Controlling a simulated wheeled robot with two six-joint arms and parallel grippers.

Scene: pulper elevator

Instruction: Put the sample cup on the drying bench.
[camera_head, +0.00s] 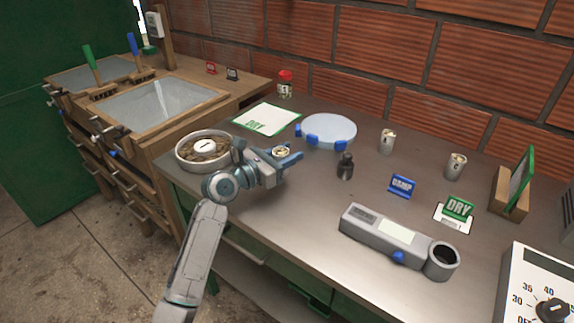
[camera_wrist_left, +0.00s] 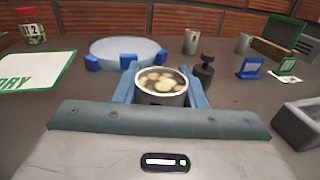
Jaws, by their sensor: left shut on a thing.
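My left gripper (camera_head: 284,158) is shut on a small metal cup (camera_head: 280,151) over the left part of the steel bench (camera_head: 310,190). In the left wrist view the cup (camera_wrist_left: 161,88) is upright between the two blue fingers and holds several pale beans. Whether its base touches the bench is hidden. Two similar cups stand farther right, one near the wall (camera_head: 387,141) and one marked C (camera_head: 456,166). A white mat marked DRY (camera_head: 267,119) lies behind the gripper. My right gripper is not in view.
A wooden bench (camera_head: 165,128) with mesh trays adjoins at the left. A round bean pan (camera_head: 204,148) sits close left of my gripper. A pale blue disc (camera_head: 328,130), dark weight (camera_head: 345,167), DAMP sign (camera_head: 402,186) and grey meter (camera_head: 397,236) stand to the right.

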